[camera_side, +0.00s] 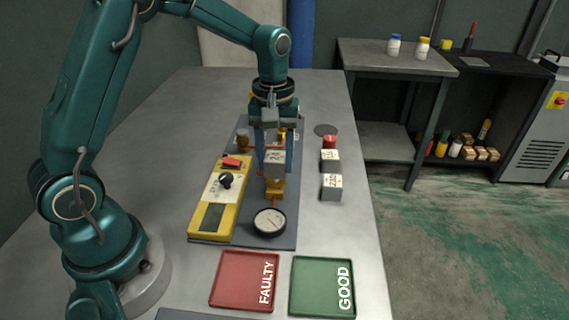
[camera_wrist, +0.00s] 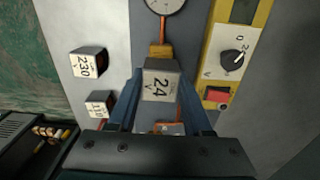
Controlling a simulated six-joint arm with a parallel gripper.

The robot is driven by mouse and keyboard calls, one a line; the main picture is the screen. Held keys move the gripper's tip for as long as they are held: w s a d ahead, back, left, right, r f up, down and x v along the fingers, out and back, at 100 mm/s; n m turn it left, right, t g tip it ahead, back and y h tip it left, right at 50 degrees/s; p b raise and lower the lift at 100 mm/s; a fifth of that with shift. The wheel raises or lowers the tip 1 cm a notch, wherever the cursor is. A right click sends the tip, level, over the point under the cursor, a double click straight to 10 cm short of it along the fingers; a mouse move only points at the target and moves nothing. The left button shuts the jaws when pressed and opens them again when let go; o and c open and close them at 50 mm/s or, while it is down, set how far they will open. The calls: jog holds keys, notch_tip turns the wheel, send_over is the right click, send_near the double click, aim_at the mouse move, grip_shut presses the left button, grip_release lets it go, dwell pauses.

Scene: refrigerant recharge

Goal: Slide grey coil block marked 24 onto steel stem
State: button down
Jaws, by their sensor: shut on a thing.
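The grey coil block marked 24 (camera_side: 274,162) is between the fingers of my gripper (camera_side: 273,150), which is shut on it. In the wrist view the block (camera_wrist: 160,82) shows its 24 V face between the two blue fingers (camera_wrist: 160,100). The block is directly above or at the brass valve body (camera_side: 275,187) in the side view; the brass also shows in the wrist view (camera_wrist: 160,50). The steel stem is hidden by the block and fingers. I cannot tell whether the block is around the stem.
Blocks marked 230 (camera_side: 332,187) and 110 (camera_wrist: 99,104) stand to one side. A yellow meter (camera_side: 222,200) and a round gauge (camera_side: 269,222) are close by. A red FAULTY tray (camera_side: 233,298) and a green GOOD tray (camera_side: 306,307) are at the front, both empty.

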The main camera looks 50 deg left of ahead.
jog(key=shift+f, duration=1)
grip_release()
jog(key=shift+r, duration=3.5)
